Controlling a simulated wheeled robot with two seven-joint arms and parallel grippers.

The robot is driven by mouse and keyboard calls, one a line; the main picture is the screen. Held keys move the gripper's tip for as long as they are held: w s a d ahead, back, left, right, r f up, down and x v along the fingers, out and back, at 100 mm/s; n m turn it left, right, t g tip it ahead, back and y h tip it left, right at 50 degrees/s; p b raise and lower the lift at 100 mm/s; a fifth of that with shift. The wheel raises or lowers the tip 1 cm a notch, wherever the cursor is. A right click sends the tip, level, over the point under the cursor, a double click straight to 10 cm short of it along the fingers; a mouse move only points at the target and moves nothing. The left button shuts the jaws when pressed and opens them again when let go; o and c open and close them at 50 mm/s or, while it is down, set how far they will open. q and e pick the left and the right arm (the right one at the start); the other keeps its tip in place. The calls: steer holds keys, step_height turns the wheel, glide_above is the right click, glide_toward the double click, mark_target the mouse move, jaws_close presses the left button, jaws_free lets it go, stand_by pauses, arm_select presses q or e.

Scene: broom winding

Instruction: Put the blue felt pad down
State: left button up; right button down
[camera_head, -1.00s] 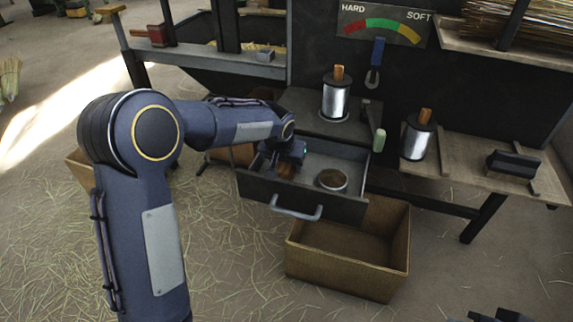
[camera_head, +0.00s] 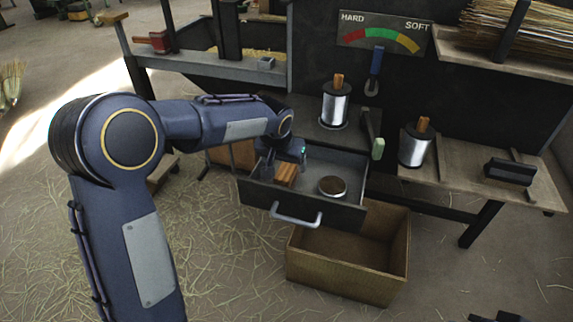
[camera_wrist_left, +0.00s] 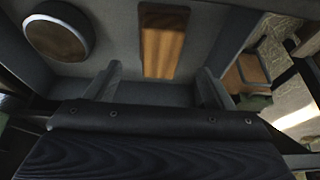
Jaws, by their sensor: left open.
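I cannot make out blue felt in any view. A brown wooden block (camera_head: 286,174) lies in the open drawer (camera_head: 340,212), left of a round tin (camera_head: 332,186). My left gripper (camera_head: 290,158) is over the drawer's left part, just behind the block. In the left wrist view my two fingers (camera_wrist_left: 158,88) stand wide apart with nothing between them. The block (camera_wrist_left: 163,42) lies beyond their tips, and the tin (camera_wrist_left: 58,36) is at upper left. The block's underside is hidden. A dark part at the bottom right edge may be my right gripper (camera_head: 500,317); its fingers are unclear.
A cardboard box (camera_head: 301,262) stands on the floor below the drawer. Wire spools stand on the bench (camera_head: 335,104) and on the right-hand table (camera_head: 415,147). A hardness gauge (camera_head: 382,33) hangs behind. A pale green-tipped lever (camera_head: 377,149) stands by the drawer's back right.

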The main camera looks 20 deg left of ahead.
arm_select(q)
steer(key=shift+n+h, duration=0.3)
steer(key=s+a+r, duration=0.1)
steer(key=s+r, duration=0.1)
steer(key=s+a+r+p, duration=0.1)
steer(key=s+r, duration=0.4)
steer(key=r, duration=0.1)
steer(key=shift+s+a+p, duration=0.35)
steer(key=shift+a+p, duration=0.05)
steer(key=s+f+n+t+h, duration=0.1)
steer(key=s+f+h, duration=0.1)
steer(key=s, duration=2.3)
steer(key=shift+d+h, duration=0.15)
steer(key=shift+h, duration=0.35)
